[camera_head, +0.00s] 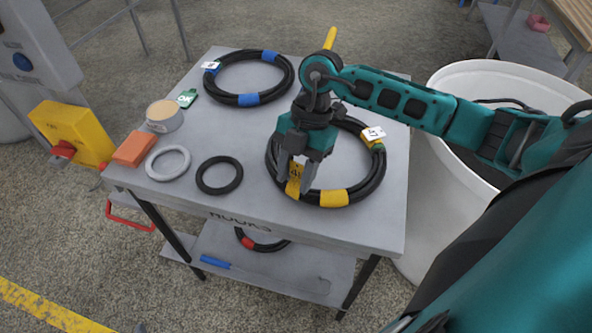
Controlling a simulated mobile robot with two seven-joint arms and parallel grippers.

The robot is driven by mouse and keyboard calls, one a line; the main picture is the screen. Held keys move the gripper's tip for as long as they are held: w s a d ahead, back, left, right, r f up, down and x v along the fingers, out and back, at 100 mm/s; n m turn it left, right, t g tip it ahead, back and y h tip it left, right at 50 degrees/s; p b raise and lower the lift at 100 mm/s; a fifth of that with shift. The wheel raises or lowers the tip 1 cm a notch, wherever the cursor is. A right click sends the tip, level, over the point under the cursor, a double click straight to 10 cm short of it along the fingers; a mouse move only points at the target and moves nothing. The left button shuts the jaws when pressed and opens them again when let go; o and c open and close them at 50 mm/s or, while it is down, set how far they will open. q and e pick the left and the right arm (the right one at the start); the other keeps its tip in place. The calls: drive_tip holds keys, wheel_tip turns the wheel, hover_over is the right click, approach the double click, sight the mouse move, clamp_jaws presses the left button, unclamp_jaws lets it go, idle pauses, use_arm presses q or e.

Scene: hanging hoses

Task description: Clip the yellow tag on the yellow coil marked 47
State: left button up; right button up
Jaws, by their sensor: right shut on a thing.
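The black coil with yellow bands (333,197) lies flat on the grey table's right half. Its white label (374,133), which reads 47, is at its upper right edge. My right gripper (296,182) points down over the coil's left front part. It is shut on the yellow tag (296,172), which shows part of a number between the fingers. The fingers and a yellow patch behind them overlap the coil, so I cannot tell whether the tag touches it. The gripper and wrist hide the coil's upper left part. My left gripper is not in view.
A coil with blue bands (248,99) lies at the back left. A green OK tag (187,98), a round tin (164,116), an orange block (134,149), a grey ring (168,163) and a black ring (219,175) lie left. A white bin (450,72) stands right.

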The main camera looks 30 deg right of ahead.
drive_tip(key=shift+f+b, duration=0.4)
drive_tip(key=shift+f, duration=0.25)
idle(0.3)
drive_tip(key=o, duration=1.1)
drive_tip(key=shift+o, duration=0.2)
drive_tip(key=shift+r, duration=0.1)
drive_tip(key=v, duration=1.3)
drive_tip(key=shift+p, duration=0.4)
drive_tip(key=shift+s, duration=0.1)
